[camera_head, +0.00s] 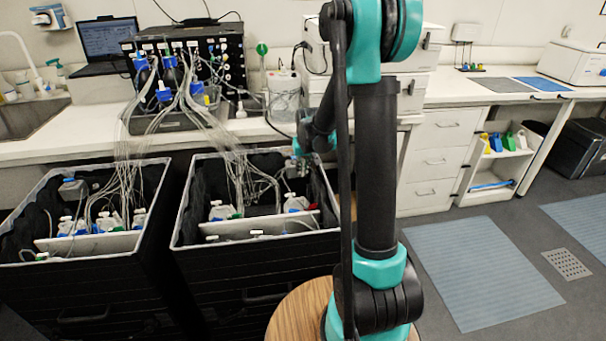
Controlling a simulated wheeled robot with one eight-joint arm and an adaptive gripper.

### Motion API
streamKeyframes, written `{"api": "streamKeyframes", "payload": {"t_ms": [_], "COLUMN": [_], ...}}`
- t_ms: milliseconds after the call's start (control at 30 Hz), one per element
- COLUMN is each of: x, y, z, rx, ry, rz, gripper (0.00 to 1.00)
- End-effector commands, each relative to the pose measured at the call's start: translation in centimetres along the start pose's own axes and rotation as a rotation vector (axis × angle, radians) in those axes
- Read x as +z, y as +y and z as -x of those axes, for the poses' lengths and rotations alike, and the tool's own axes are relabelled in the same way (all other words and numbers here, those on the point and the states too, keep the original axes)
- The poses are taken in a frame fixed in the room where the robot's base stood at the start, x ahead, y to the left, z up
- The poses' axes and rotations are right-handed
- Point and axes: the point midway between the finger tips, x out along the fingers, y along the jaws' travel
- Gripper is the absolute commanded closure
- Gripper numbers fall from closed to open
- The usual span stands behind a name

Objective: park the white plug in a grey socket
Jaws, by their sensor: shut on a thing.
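My gripper (298,168) reaches down into the right black bin (187,225), near its back right corner. It is small and dark in this view. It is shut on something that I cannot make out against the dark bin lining. I cannot pick out the white plug for certain. The black instrument box (228,46) on the counter has rows of small connectors on its front, with tubes running from them. I cannot tell which of these, if any, are grey sockets.
Thin clear tubes (128,165) hang from the counter into both bins. White-capped bottles (222,210) stand in the right bin, and similar ones (110,220) in the left bin. A laptop (106,40) sits left of the instrument. Floor around the blue mat (480,270) is clear.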

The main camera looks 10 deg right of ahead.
Motion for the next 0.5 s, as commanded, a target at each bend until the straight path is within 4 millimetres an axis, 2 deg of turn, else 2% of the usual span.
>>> {"api": "streamKeyframes", "payload": {"t_ms": [300, 500], "x": [-1.0, -1.4], "y": [0.0, 0.0], "z": [2.7, 3.8], "rx": [0.0, 0.0], "ry": [0.0, 0.0], "rz": [0.0, 0.0], "gripper": [1.0, 1.0]}}
